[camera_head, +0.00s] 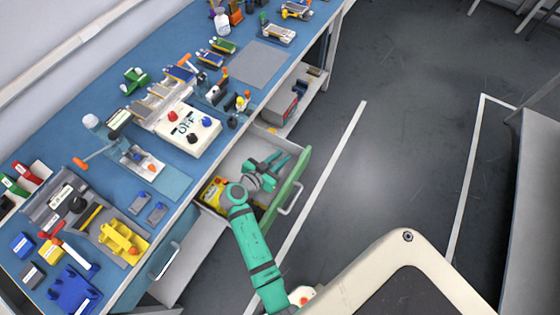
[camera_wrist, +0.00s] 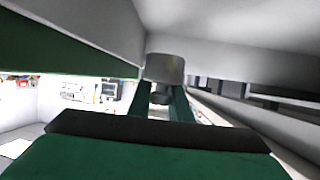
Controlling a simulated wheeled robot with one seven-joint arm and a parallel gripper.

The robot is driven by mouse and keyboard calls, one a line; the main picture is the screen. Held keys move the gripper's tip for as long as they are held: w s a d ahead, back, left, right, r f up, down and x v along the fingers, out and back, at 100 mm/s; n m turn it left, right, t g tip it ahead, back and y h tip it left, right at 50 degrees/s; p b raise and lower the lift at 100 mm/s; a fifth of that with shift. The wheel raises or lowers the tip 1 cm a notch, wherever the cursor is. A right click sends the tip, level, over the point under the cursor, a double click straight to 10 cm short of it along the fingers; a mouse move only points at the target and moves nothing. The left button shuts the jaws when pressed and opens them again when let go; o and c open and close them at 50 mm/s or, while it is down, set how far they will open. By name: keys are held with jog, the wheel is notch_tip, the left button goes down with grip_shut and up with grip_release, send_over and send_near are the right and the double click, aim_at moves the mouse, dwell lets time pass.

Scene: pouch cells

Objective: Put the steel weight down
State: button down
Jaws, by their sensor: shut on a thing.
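My gripper (camera_head: 272,162), with green fingers, is inside the open drawer (camera_head: 300,172) in the head view. In the wrist view my gripper (camera_wrist: 163,98) is shut on the steel weight (camera_wrist: 165,68), a short grey cylinder between the fingertips. The weight cannot be made out clearly in the head view. Pale drawer surfaces surround it in the wrist view. I cannot tell whether the weight touches the drawer floor.
A yellow item (camera_head: 215,192) lies in the drawer's left part. The blue bench (camera_head: 172,180) above carries tools, a white box (camera_head: 188,128) with knobs and a yellow holder (camera_head: 122,243). The grey floor (camera_head: 375,170) to the right is clear.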

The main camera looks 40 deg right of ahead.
jog(key=shift+w+d+f, duration=0.15)
jog(key=shift+w+f, duration=0.1)
jog(key=shift+f, duration=0.8)
jog(key=shift+w+d+f, duration=0.1)
jog(key=shift+w+f, duration=0.1)
jog(key=shift+f, duration=0.8)
jog(key=shift+f, duration=0.6)
jog(key=c, duration=1.6)
grip_release()
jog(key=shift+r, duration=0.1)
jog(key=shift+r, duration=0.3)
jog(key=v, duration=1.2)
jog(key=shift+s+r, duration=0.1)
